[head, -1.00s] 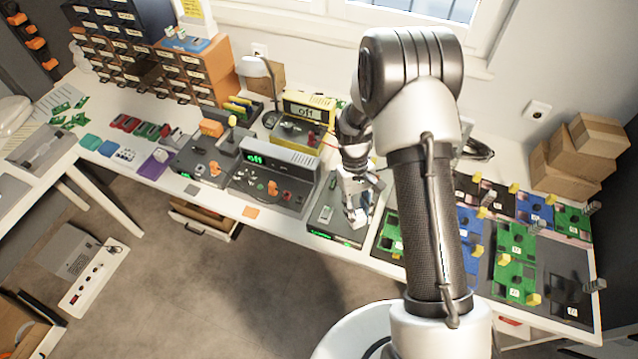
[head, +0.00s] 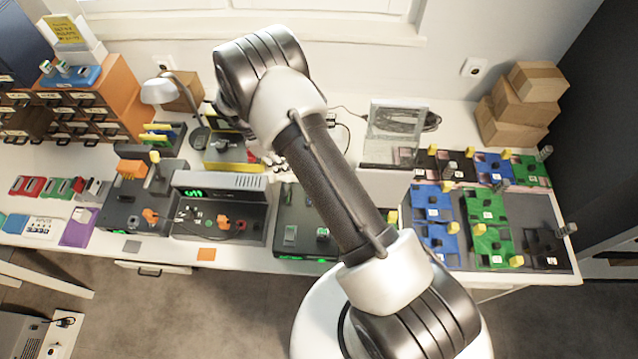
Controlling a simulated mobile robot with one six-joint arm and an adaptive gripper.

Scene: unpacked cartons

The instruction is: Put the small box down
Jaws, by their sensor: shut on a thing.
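My gripper (head: 268,160) is small and partly hidden by my own arm. It is over the workbench (head: 350,185), near the yellow-based device (head: 228,166) and behind the grey device with a green display. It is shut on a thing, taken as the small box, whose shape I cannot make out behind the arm. A brown carton (head: 182,92) stands by the wall behind the lamp. Several brown cartons (head: 518,105) are stacked at the back right of the bench, apart from my gripper.
A white desk lamp (head: 160,91) stands left of my arm. The grey device (head: 222,196) and a black device (head: 300,225) line the front. A clear upright panel (head: 392,130) and coloured circuit boards (head: 490,240) are to the right. Orange drawers (head: 125,90) stand at left.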

